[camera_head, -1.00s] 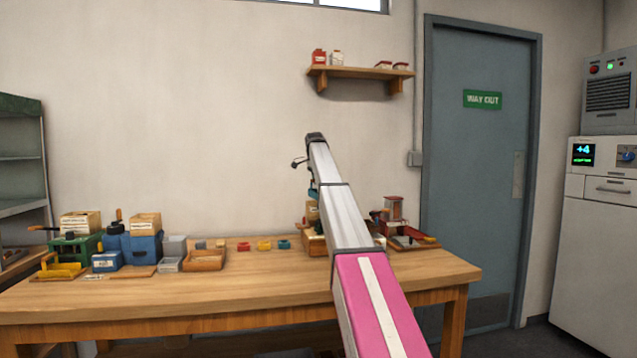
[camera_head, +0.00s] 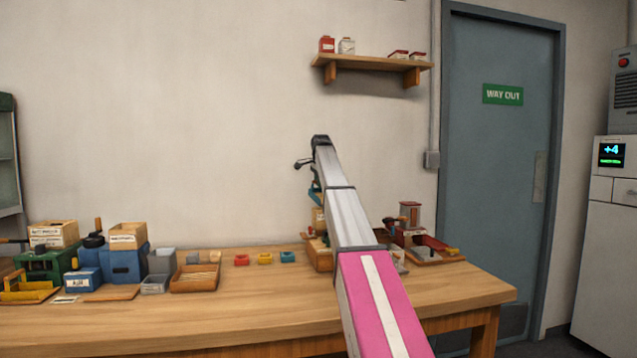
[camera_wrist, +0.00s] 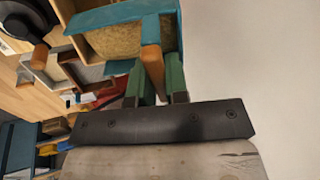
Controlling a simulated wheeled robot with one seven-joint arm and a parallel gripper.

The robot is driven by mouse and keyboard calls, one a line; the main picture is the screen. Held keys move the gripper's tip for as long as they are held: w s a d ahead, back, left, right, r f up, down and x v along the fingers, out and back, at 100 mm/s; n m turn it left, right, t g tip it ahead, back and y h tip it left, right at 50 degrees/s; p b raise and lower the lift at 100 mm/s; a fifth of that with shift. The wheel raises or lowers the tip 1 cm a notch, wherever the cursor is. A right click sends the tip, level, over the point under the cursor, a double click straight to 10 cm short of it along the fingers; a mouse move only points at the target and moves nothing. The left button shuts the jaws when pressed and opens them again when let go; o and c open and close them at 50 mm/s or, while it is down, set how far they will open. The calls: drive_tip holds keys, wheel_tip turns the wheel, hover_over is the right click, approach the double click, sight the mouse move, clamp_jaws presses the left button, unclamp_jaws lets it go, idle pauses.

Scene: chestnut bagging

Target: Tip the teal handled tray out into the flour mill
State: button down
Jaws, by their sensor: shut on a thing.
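The teal handled tray (camera_wrist: 118,15) is at the top of the wrist view, with teal walls and a coarse yellow-brown fill or floor inside. My gripper (camera_wrist: 157,82) is shut on its brown handle (camera_wrist: 152,62), between green fingers. In the head view my arm hides most of the gripper, and a teal bit of the tray (camera_head: 316,193) shows above the table's back right part. No machine is legibly marked as the flour mill. Candidates are a machine with a red-topped hopper (camera_head: 410,215) at the right, a blue machine (camera_head: 125,263) and a green machine (camera_head: 45,265) at the left.
The wooden table (camera_head: 230,318) is clear along its front. An open wooden box (camera_head: 195,279), grey bins (camera_head: 160,262) and small red, yellow and teal pieces (camera_head: 265,258) stand toward the back. A wall shelf (camera_head: 370,64) with jars hangs above. A door (camera_head: 500,190) is at the right.

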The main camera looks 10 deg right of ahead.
drive_tip(key=shift+s+d+r+t, duration=0.15)
drive_tip(key=shift+s+r+t, duration=0.1)
drive_tip(key=shift+s+t, duration=0.35)
drive_tip(key=shift+s+d+r+t, duration=0.1)
drive_tip(key=shift+s+r+t, duration=0.15)
drive_tip(key=shift+s+t, duration=0.3)
drive_tip(key=shift+s+d+r+m+t+y, duration=0.1)
drive_tip(key=shift+s+d+r+t+y, duration=0.1)
drive_tip(key=shift+s+t, duration=0.35)
drive_tip(key=shift+s+d+r+m+t+y, duration=0.1)
drive_tip(key=shift+s+r+t+y, duration=0.1)
drive_tip(key=shift+s+t, duration=0.3)
drive_tip(key=shift+s+d+r+m+t+y, duration=0.1)
drive_tip(key=shift+s+d+t+y, duration=0.1)
drive_tip(key=shift+s+t, duration=0.35)
drive_tip(key=shift+w, duration=0.25)
drive_tip(key=w+g, duration=0.2)
drive_tip(key=w+a+f+g+h, duration=0.1)
drive_tip(key=w, duration=0.1)
drive_tip(key=w+g, duration=0.2)
drive_tip(key=shift+a+f+g, duration=0.3)
drive_tip(key=shift+f+g, duration=0.05)
drive_tip(key=shift+w+a+r+g+h, duration=0.2)
drive_tip(key=shift+w+g+h, duration=0.25)
drive_tip(key=shift+g, duration=0.55)
drive_tip(key=shift+n, duration=0.4)
